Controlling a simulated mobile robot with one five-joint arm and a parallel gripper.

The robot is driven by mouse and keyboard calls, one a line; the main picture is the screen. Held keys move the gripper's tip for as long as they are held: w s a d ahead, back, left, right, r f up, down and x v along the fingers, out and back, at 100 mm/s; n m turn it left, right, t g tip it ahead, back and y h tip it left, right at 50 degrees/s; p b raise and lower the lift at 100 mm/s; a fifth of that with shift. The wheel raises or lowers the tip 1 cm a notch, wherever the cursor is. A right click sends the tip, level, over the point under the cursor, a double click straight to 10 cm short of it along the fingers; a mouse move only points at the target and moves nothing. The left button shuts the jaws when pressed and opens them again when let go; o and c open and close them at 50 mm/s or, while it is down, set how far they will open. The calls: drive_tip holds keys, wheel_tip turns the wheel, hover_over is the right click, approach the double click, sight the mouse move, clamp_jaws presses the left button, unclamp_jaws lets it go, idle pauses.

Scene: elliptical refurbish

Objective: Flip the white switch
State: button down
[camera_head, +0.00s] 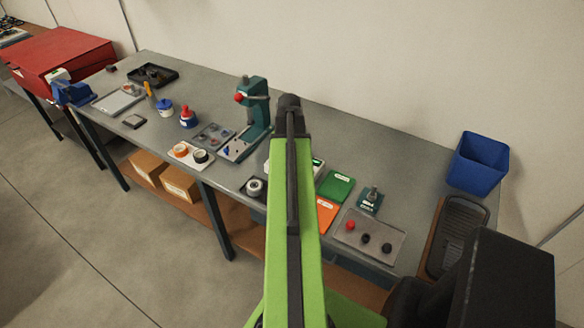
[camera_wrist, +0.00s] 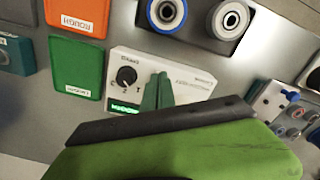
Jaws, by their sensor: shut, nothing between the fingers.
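A white box (camera_wrist: 197,80) with a black knob (camera_wrist: 126,75) and a lit green display (camera_wrist: 125,108) lies in the middle of the wrist view. My gripper (camera_wrist: 158,78) shows as two dark green fingers, shut together and empty, in front of the middle of this box. I cannot tell whether they touch it. I cannot make out a white switch; the fingers and my arm cover part of the box. In the head view only a small part of the box (camera_head: 318,163) shows beside my arm, and my gripper is hidden.
Round bearings (camera_wrist: 228,19) sit close by. In the head view the grey bench (camera_head: 375,140) also holds a green press (camera_head: 256,105), a blue bin (camera_head: 478,163) and a button panel (camera_head: 370,235).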

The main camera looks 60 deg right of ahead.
drive_tip(key=shift+f, duration=0.3)
wheel_tip(320, 180, up, 7)
drive_tip(key=p, duration=0.6)
drive_tip(key=shift+r+p, duration=0.15)
drive_tip(key=shift+p, duration=0.25)
